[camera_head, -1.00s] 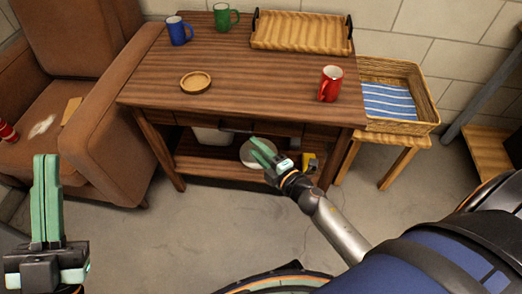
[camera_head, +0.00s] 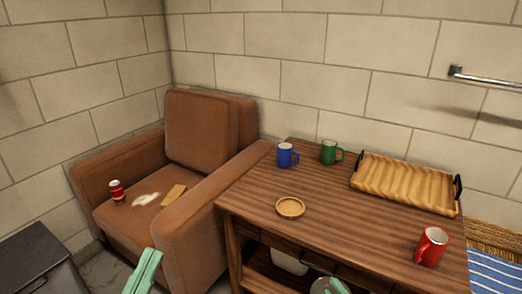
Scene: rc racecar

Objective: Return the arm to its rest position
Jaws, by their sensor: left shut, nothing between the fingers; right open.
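My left gripper (camera_head: 146,270) shows at the bottom edge, in front of the armchair. Its two green fingers are together with nothing between them, and its body is cut off below. Only a green fingertip of my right gripper (camera_head: 340,285) shows at the bottom edge, by the lower part of the wooden table (camera_head: 330,215). It is open; its arm and the rest of it are out of view.
The table holds a blue mug (camera_head: 286,155), a green mug (camera_head: 330,152), a round wooden coaster (camera_head: 290,207), a wooden tray (camera_head: 405,183) and a red mug (camera_head: 431,246). A brown armchair (camera_head: 205,130) with a red can (camera_head: 117,192) stands left. A wicker basket (camera_head: 495,240) is at right.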

